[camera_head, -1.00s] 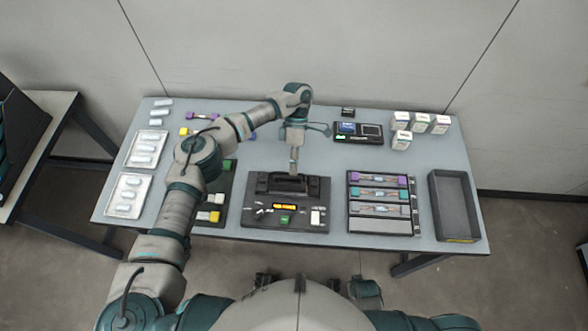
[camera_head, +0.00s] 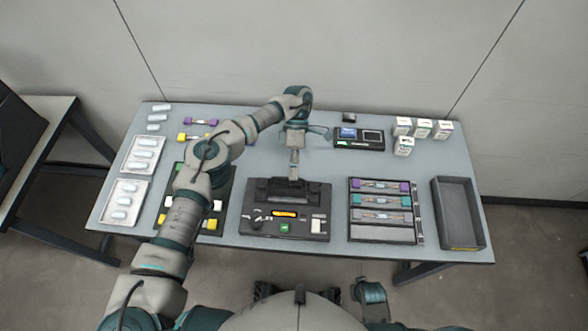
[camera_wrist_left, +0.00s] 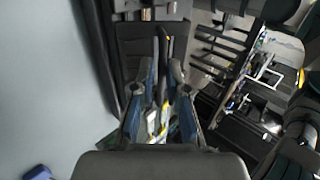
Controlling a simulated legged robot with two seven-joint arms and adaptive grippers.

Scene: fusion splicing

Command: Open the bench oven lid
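The black bench device (camera_head: 262,226) stands at the front middle of the table. It has a lit orange display, a green button and a dark raised lid part (camera_head: 270,190) along its back. I cannot tell the lid's exact angle. Contact cannot be made out. In the left wrist view two bluish fingers (camera_wrist_left: 164,85) point away from the camera, with dark and yellowish shapes behind them. Whether they hold anything is unclear.
A rack of splice parts (camera_head: 382,235) and an empty dark tray (camera_head: 460,215) lie to the right. A dark mat (camera_head: 222,188) with coloured blocks lies left, partly under my left arm. A small display unit (camera_head: 358,138) and white boxes (camera_head: 403,146) stand behind.

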